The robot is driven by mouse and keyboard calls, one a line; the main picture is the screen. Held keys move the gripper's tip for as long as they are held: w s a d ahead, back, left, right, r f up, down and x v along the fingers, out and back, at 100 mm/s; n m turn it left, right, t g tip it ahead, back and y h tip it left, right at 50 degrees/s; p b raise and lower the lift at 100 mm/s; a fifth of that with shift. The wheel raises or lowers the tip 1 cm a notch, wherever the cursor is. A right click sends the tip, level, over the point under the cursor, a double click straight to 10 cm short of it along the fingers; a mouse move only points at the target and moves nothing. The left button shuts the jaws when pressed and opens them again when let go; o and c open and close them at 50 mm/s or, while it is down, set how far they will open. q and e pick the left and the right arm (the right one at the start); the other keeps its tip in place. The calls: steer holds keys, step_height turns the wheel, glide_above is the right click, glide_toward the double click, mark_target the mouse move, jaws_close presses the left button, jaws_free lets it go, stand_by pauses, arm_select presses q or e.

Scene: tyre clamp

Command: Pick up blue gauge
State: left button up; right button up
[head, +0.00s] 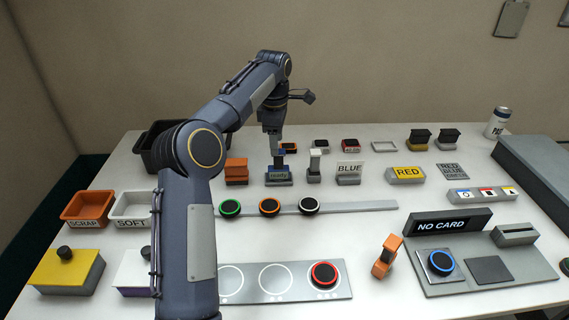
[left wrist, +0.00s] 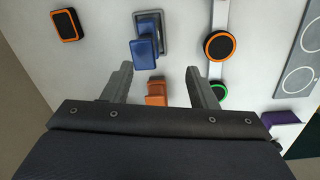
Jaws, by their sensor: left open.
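The blue gauge (head: 280,166) sits upright in a grey stand labelled "ready" near the middle of the table. In the left wrist view the gauge (left wrist: 146,38) stands in its grey frame, beyond the fingertips. My left gripper (head: 272,143) is above and just behind the gauge in the head view, and partly covers it. In the left wrist view its two fingers (left wrist: 160,80) are apart with nothing held. An orange block (left wrist: 156,92) shows below and between them. My right gripper is not in view.
An orange block (head: 236,171) stands left of the gauge and a grey one (head: 314,168) right of it. A rail (head: 360,207) with round discs lies in front. Orange (head: 87,207) and white (head: 130,207) bins stand at left. A "NO CARD" station (head: 447,225) is at right.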

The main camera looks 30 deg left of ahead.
mark_target(278, 163)
arm_select(q)
steer(key=w+f, duration=0.1)
steer(key=a+f+n, duration=0.1)
steer(key=w+f+n, duration=0.1)
steer(key=shift+w+a+f+g, duration=0.15)
steer(key=shift+w+f+g, duration=0.15)
steer(key=shift+w, duration=0.05)
steer(key=shift+s+d+f+b, duration=0.1)
steer(key=shift+f+b, duration=0.05)
steer(key=shift+f, duration=1.65)
steer(key=shift+s+d+f+b, duration=0.1)
steer(key=shift+f+b, duration=0.05)
steer(key=shift+f, duration=1.6)
steer(key=c, duration=1.1)
